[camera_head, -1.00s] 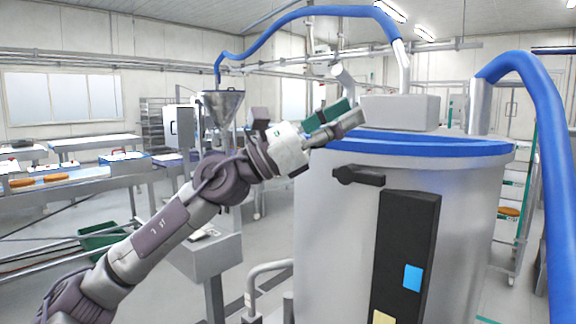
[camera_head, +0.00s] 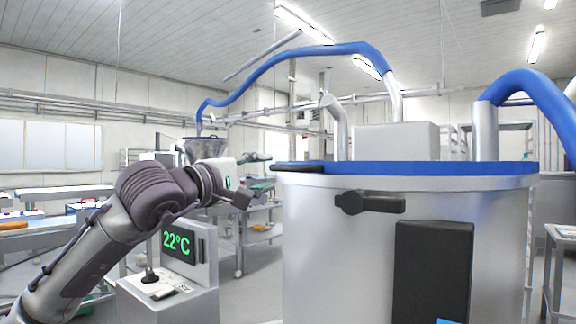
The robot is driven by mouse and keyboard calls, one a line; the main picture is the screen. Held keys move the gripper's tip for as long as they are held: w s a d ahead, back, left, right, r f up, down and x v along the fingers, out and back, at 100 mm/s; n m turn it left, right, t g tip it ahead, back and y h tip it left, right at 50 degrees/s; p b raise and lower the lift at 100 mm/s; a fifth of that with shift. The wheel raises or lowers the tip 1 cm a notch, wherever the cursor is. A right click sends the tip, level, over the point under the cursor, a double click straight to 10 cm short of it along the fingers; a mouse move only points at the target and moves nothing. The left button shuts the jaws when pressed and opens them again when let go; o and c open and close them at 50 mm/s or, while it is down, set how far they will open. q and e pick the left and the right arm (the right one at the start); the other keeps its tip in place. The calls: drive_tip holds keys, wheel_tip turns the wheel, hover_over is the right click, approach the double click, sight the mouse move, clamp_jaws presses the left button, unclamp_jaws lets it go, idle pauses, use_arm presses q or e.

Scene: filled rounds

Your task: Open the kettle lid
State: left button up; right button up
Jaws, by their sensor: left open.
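The kettle (camera_head: 310,240) is a large round metal vessel at the centre right, with a blue rim band (camera_head: 450,168) along its top. The lid looks shut; the top is seen almost edge-on. A black handle-like fitting (camera_head: 370,203) sits on the front wall below the rim. A dark flat piece (camera_head: 300,167) lies at the rim's left edge. My left gripper (camera_head: 257,178) is just left of the kettle near rim height, open and empty, with its fingers pointing right. I cannot tell whether it touches the rim. My right gripper is not in view.
A control box (camera_head: 180,250) showing 22°C stands beneath my left arm. A blue hose (camera_head: 300,58) arches above the kettle from a metal funnel (camera_head: 188,150). A grey box (camera_head: 397,138) and pipes stand on the kettle top. A thick blue hose (camera_head: 535,88) is at right.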

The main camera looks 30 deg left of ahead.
sight(285, 168)
use_arm(q)
drive_tip(key=w, duration=0.2)
drive_tip(key=w+p, duration=0.1)
drive_tip(key=w, duration=0.2)
drive_tip(key=w+r+p, duration=0.1)
drive_tip(key=w, duration=0.1)
drive_tip(key=shift+w+d, duration=0.3)
drive_tip(key=shift+w, duration=0.05)
drive_tip(key=shift+w+f, duration=0.1)
drive_tip(key=shift+w, duration=0.35)
drive_tip(key=c, duration=0.8)
clamp_jaws()
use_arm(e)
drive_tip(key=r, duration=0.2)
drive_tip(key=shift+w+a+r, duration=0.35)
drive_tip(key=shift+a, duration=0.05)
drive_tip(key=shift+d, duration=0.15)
